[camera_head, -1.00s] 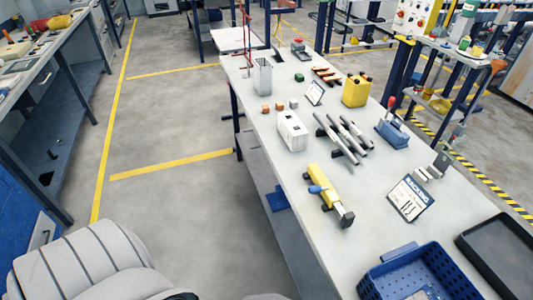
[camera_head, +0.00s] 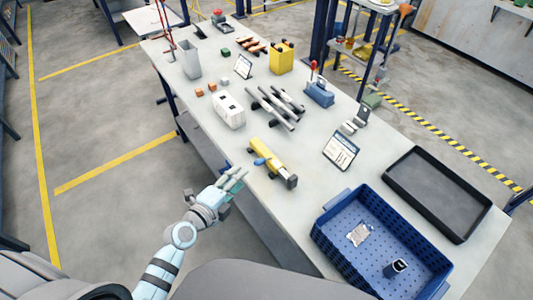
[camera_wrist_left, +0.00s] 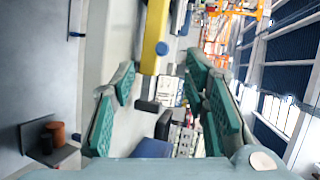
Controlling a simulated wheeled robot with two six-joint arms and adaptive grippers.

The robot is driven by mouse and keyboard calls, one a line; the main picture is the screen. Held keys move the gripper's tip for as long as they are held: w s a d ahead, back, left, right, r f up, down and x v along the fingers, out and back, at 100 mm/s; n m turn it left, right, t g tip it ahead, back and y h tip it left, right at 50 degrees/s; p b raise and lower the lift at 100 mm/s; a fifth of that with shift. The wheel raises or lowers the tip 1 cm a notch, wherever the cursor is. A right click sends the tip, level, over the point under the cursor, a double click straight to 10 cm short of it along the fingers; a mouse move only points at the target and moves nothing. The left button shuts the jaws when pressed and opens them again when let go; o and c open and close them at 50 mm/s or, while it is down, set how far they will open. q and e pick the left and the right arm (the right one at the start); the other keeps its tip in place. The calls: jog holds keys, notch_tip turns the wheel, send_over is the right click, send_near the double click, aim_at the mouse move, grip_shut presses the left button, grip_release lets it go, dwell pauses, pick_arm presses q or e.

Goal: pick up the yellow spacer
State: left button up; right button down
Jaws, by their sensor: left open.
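A long yellow piece (camera_head: 267,157), which I take for the yellow spacer, lies near the table's front edge. It has a blue part at one side and a dark end block. In the left wrist view a yellow bar with a blue knob (camera_wrist_left: 154,38) shows beyond the fingers, at upper middle. My left gripper (camera_head: 237,179) is open and empty, to the lower left of the yellow piece and apart from it, beside the table edge. Its green-padded fingers (camera_wrist_left: 163,95) are spread in the wrist view. My right gripper is not in view.
The table (camera_head: 321,118) also holds a white box (camera_head: 229,110), grey bars (camera_head: 276,107), a yellow canister (camera_head: 282,58), a tilted sign (camera_head: 341,150), a blue crate (camera_head: 326,232) and a black tray (camera_head: 388,170). Bare tabletop surrounds the yellow piece.

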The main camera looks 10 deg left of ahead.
aim_at(256, 165)
pick_arm(q)
jog(key=x, duration=0.6)
jog(key=d+x, duration=0.1)
jog(key=x, duration=0.2)
jog(key=shift+w+r, duration=0.2)
jog(key=shift+w, duration=0.1)
jog(key=shift+w+d+f, duration=0.15)
jog(key=shift+w+f, duration=0.1)
jog(key=shift+w, duration=0.2)
jog(key=shift+s, duration=0.1)
grip_shut()
jog(key=shift+r, duration=0.1)
